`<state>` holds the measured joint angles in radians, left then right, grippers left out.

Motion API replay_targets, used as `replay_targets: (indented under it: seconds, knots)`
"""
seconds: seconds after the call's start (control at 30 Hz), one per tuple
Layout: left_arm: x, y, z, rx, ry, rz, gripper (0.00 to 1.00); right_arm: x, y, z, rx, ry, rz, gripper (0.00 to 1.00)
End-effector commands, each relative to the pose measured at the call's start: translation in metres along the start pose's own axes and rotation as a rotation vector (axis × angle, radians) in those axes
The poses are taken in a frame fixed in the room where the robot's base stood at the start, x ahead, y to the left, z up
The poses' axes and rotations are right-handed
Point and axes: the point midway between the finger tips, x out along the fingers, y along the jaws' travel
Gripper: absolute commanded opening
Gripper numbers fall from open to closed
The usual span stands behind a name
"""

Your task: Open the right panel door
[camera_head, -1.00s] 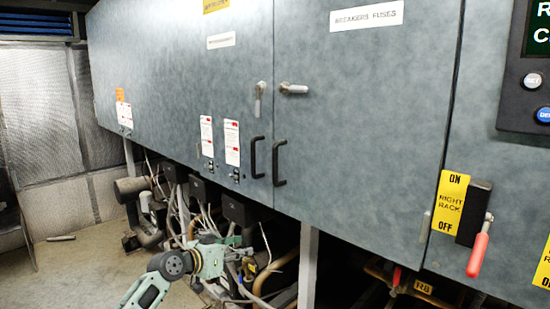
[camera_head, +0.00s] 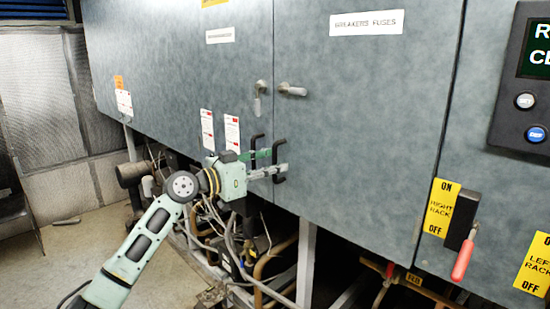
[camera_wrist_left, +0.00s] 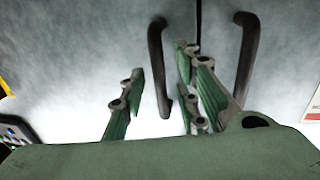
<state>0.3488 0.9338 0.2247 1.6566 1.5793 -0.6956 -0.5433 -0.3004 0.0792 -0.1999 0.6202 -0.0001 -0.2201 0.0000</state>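The right panel door (camera_head: 365,120), labelled BREAKERS FUSES, looks closed and flush with the left door (camera_head: 180,75). Its latch lever (camera_head: 292,90) lies nearly sideways. Its black handle (camera_head: 279,160) is at the lower left edge. My left gripper (camera_head: 280,162) reaches in from the left at handle height. In the left wrist view, its fingers (camera_wrist_left: 160,95) are spread, with the right door's handle (camera_wrist_left: 156,60) between them, not clamped. The left door's handle (camera_wrist_left: 243,55) is outside the fingers. My right gripper is not in view.
The left door's latch lever (camera_head: 259,97) points down. A red-handled switch (camera_head: 463,255) and a control panel (camera_head: 525,95) are on the right. Pipes and cables (camera_head: 255,250) fill the space under the cabinet. Open floor (camera_head: 75,260) lies at the left.

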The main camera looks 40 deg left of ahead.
Motion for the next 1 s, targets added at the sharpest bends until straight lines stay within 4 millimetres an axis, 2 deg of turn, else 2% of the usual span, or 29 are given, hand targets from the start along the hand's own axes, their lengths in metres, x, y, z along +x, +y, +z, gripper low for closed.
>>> replay_targets:
  seconds: [0.1, 0.37, 0.7, 1.0]
  knots:
    - [0.0077, 0.0, -0.0008, -0.001, 0.0, 0.0, 0.3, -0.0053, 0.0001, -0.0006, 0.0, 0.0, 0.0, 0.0]
    - [0.0093, 0.0001, 0.0008, 0.0, 0.0, -0.001, 0.3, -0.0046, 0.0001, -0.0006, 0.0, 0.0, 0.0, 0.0]
    - [0.0091, 0.0001, 0.0008, 0.0, -0.001, -0.001, 0.02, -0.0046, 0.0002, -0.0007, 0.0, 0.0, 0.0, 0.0]
    - [0.009, 0.0, 0.0008, 0.0, -0.001, -0.001, 0.0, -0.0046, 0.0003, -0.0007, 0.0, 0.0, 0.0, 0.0]
